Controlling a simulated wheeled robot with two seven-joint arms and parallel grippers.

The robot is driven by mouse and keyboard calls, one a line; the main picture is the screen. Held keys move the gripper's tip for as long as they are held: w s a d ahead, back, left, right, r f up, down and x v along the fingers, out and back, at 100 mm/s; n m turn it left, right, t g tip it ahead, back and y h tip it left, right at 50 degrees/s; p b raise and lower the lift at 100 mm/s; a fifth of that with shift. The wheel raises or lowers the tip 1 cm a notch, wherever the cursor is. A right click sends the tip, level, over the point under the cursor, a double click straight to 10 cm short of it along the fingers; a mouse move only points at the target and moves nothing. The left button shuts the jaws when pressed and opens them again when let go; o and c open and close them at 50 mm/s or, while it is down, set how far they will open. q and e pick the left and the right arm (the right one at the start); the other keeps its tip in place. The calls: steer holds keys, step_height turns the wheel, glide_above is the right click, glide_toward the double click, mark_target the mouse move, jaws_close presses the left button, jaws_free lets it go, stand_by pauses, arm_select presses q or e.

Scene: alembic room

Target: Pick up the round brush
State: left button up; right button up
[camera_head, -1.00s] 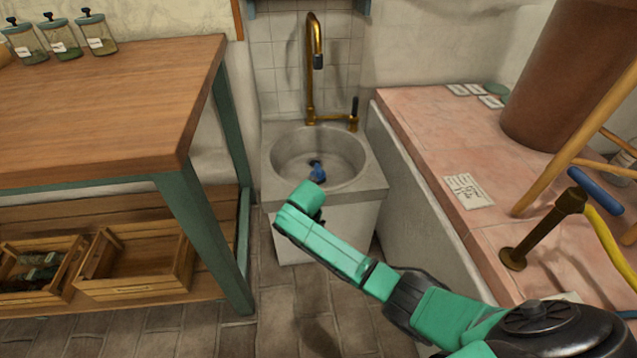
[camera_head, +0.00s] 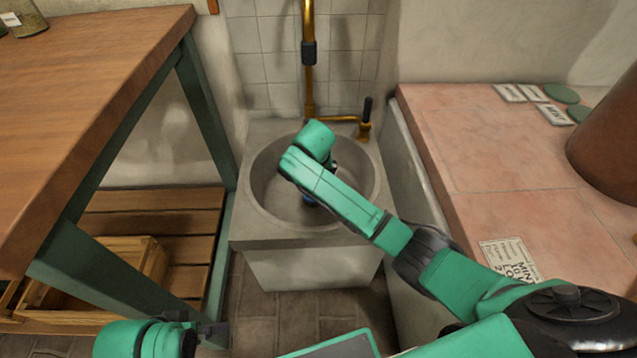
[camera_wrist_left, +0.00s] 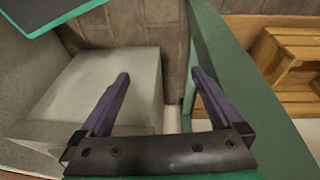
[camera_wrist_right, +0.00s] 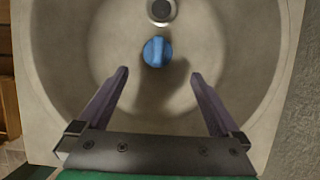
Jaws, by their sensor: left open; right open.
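A small blue object, which looks like the round brush (camera_wrist_right: 157,52), is in the stone sink basin close to the drain. In the head view only a bit of its blue (camera_head: 310,201) shows beneath my right arm. My right gripper (camera_wrist_right: 160,73) is open and empty over the basin, with the blue object lying ahead, between the lines of its fingers. In the head view its fingers are hidden by the arm. My left gripper (camera_wrist_left: 160,72) is open and empty, low beside the table leg and left of the sink; it shows at the bottom of the head view (camera_head: 207,334).
The sink (camera_head: 250,228) has a brass tap (camera_head: 308,80) and a side handle (camera_head: 366,118) behind the basin. A wooden table (camera_head: 90,80) with green legs stands left, a crate (camera_head: 105,262) on its lower shelf. A pink tiled counter (camera_head: 480,150) stands right.

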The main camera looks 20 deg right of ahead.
steer(key=b+x, duration=0.4)
steer(key=x, duration=0.4)
steer(key=shift+s+a+f, duration=0.1)
steer(key=shift+a+f, duration=0.05)
steer(key=shift+f, duration=0.05)
steer(key=shift+f+b, duration=0.15)
steer(key=shift+b, duration=0.15)
steer(key=shift+f, duration=0.2)
steer(key=shift+b+x, duration=0.85)
steer(key=shift+b, duration=0.05)
steer(key=b+x, duration=0.2)
steer(key=x, duration=0.1)
steer(key=shift+w+b, duration=0.3)
steer(key=shift+r, duration=0.1)
steer(key=shift+c, duration=0.6)
arm_select(q)
steer(key=w+d+f+t+h, duration=0.4)
steer(key=d+f+t, duration=0.4)
steer(key=d+f, duration=0.2)
steer(key=shift+d+n+h, duration=0.4)
steer(key=shift+d+h, duration=0.1)
steer(key=shift+d, duration=0.5)
arm_select(e)
steer(key=c, duration=1.4)
